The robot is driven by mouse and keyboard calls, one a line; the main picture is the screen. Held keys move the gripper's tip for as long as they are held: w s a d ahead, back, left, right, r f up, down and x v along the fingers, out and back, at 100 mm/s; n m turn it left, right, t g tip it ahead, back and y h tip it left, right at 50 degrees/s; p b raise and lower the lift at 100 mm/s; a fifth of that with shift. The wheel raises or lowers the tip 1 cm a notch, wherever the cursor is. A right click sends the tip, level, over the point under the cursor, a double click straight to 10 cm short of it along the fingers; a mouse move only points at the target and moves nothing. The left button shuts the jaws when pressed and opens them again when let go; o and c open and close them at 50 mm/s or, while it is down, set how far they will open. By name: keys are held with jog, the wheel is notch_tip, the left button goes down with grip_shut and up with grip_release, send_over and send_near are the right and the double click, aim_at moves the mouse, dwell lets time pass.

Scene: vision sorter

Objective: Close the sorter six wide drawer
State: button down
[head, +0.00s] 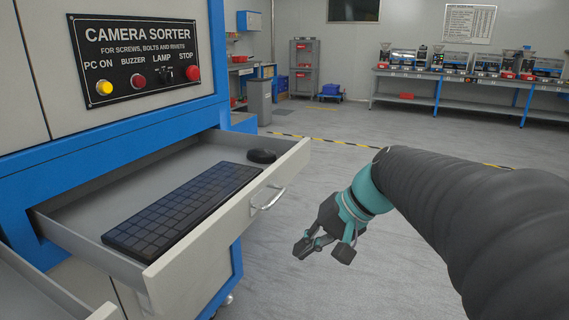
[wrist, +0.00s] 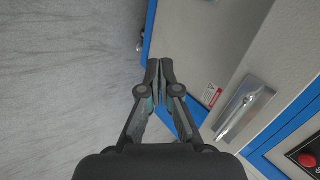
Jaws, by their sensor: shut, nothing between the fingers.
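The wide drawer (head: 228,213) of the sorter stands pulled out in the head view. Its light grey front carries a curved metal handle (head: 268,201). A black keyboard (head: 183,208) and a black mouse (head: 262,156) lie inside it. My gripper (head: 308,246) is to the right of the drawer front and lower in the picture, apart from the handle. Its fingers are shut and empty. In the wrist view the closed fingertips (wrist: 160,72) show in front of grey floor and a blue-edged panel. I cannot tell which part that panel is.
The sorter's black control panel (head: 138,58) is above the drawer. Another open tray or drawer (head: 40,290) shows at the lower left. A metal handle (wrist: 243,108) is right of the fingers in the wrist view. Open floor (head: 320,160) lies beyond; a workbench (head: 470,88) stands far back.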

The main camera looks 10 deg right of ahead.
jog(key=w+d+r+m+t+y+b, duration=0.1)
jog(key=w+d+r+m+t+y, duration=0.2)
jog(key=w+d, duration=0.5)
jog(key=t+y+b, duration=0.1)
jog(key=t+y, duration=0.3)
jog(key=y, duration=0.1)
send_near(302, 157)
jog(key=x, duration=0.7)
jog(key=shift+w+p, duration=0.1)
jog(key=shift+p, duration=0.2)
